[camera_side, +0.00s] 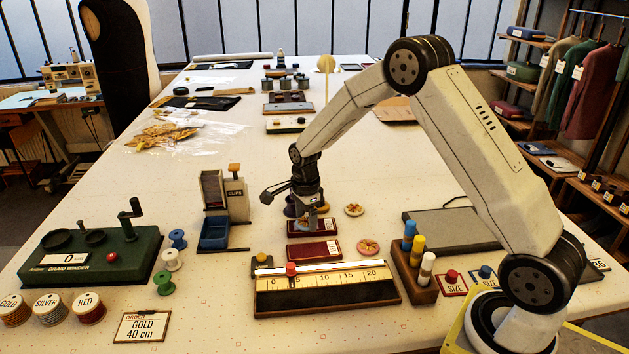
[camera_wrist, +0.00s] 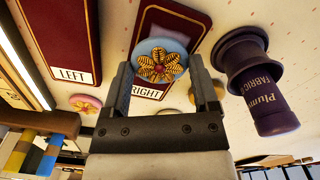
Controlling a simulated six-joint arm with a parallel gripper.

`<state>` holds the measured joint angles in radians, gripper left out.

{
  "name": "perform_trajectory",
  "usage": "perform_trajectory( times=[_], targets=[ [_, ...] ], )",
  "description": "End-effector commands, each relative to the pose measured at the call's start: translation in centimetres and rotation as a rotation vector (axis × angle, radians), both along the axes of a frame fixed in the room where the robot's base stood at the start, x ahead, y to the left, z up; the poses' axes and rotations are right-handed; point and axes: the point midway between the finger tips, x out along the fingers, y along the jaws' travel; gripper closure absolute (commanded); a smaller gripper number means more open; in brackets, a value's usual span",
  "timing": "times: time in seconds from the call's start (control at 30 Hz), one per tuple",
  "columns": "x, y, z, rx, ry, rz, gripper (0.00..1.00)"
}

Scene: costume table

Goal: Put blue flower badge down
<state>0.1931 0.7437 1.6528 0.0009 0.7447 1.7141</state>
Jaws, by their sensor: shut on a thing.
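The blue flower badge (camera_wrist: 160,60) is a round light-blue disc with a gold, dark-striped flower and a red centre. My gripper (camera_wrist: 163,80) is shut on it, one finger at each side. In the side view my gripper (camera_side: 307,218) points down over the far dark red card, and the badge is mostly hidden there. In the wrist view the badge lies over the dark red card marked RIGHT (camera_wrist: 146,92). I cannot tell whether it touches the card. The card marked LEFT (camera_wrist: 66,42) is bare and lies nearer the side camera (camera_side: 314,250).
A pink badge (camera_side: 368,247) and a cream badge (camera_side: 354,210) lie to the right. A ruler block (camera_side: 325,294) and a rack of coloured pegs (camera_side: 414,277) stand in front. A clip dispenser (camera_side: 225,210) stands left.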

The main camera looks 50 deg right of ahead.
Motion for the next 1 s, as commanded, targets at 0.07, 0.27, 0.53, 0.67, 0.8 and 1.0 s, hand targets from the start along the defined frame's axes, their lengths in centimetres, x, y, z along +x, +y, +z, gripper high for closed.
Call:
perform_trajectory(
  times=[0.07,0.27,0.53,0.67,0.8,1.0],
  targets=[
    [0.0,0.0,-0.2,0.0,0.001,0.0,0.2],
    [0.0,0.0,-0.1,0.0,0.0,0.0,0.0],
    [0.0,0.0,0.3,0.0,-0.001,0.0,0.0],
    [0.0,0.0,1.2,0.0,-0.001,0.0,0.0],
    [0.0,0.0,2.9,-0.001,-0.002,0.0,0.0],
    [0.1,0.0,6.1,-0.001,-0.003,0.0,0.0]
  ],
)
